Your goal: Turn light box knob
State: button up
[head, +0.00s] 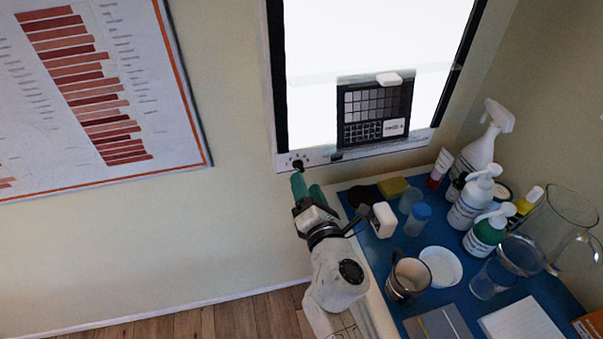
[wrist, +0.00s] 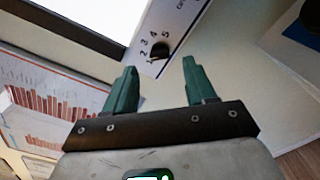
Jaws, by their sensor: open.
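The light box (head: 360,150) hangs on the wall with its white panel lit. Its black knob (head: 298,165) sits at the lower left corner of the frame. In the wrist view the knob (wrist: 160,49) has printed numbers around its left and upper side. My gripper (head: 306,183) is just below the knob in the head view. In the wrist view my gripper (wrist: 160,72) is open, with its two green fingers apart and nothing between them. The knob shows beyond the fingertips, roughly midway between them; I cannot tell the exact gap.
A blue-topped table (head: 432,310) at right holds bottles, a mug (head: 408,280), a white bowl (head: 439,266) and a glass jug (head: 560,225). A dark chart (head: 374,108) is fixed on the light panel. The wall left of my arm is clear below the poster (head: 90,90).

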aim_at(300, 170)
jog(key=shift+b+x, duration=0.45)
jog(key=shift+x, duration=2.15)
jog(key=shift+c, duration=0.2)
grip_shut()
jog(key=shift+m, duration=0.3)
jog(key=shift+f+m+b, duration=0.2)
jog(key=shift+m+b, duration=3.45)
jog(key=shift+m, duration=3.95)
